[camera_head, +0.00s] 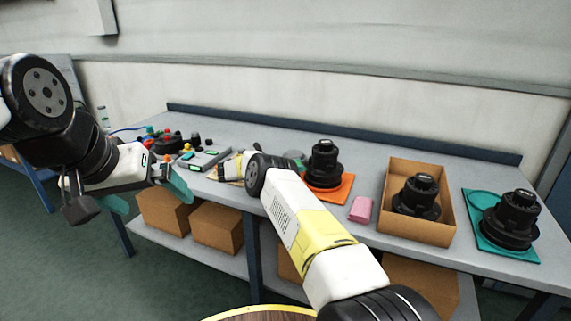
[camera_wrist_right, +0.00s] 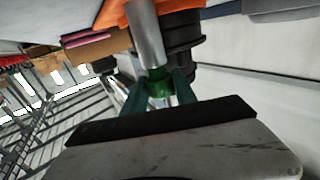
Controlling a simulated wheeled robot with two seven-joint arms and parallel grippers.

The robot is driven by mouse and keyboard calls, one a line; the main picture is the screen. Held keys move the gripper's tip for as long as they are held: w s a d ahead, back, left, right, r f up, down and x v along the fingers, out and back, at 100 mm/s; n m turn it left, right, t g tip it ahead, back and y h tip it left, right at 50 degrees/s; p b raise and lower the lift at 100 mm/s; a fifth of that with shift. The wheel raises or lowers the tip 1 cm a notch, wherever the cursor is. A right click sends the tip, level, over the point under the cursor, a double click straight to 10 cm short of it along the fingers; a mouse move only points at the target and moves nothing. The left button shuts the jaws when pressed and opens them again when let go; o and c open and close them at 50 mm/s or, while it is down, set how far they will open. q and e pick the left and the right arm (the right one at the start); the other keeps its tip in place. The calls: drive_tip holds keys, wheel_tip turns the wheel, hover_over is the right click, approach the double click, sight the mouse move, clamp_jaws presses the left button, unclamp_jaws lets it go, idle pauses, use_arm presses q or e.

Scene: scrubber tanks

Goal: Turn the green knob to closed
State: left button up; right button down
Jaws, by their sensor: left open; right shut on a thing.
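The green knob (camera_wrist_right: 158,86) shows in the right wrist view, between the teal fingers of my right gripper (camera_wrist_right: 159,92). The gripper is shut on it. A grey metal cylinder (camera_wrist_right: 147,35) lies just beyond the knob, in line with it. The knob's turn position cannot be told. In the head view my right arm hides the knob and the right fingers. My left gripper (camera_head: 146,194) is open and empty, in front of the bench's left part. A black scrubber tank (camera_head: 324,165) stands upright on an orange mat (camera_head: 346,190), right of my right arm's bend.
The grey bench (camera_head: 376,172) also holds a pink block (camera_head: 360,210), a tank (camera_head: 416,196) in an open cardboard box (camera_head: 450,200), and another tank (camera_head: 511,218) on a teal mat (camera_head: 483,199). Small parts (camera_head: 170,143) crowd its left end. Cardboard boxes (camera_head: 217,228) fill the lower shelf.

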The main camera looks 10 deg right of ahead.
drive_tip(key=shift+m+g, duration=0.5)
drive_tip(key=shift+g, duration=0.3)
drive_tip(key=c, duration=1)
unclamp_jaws()
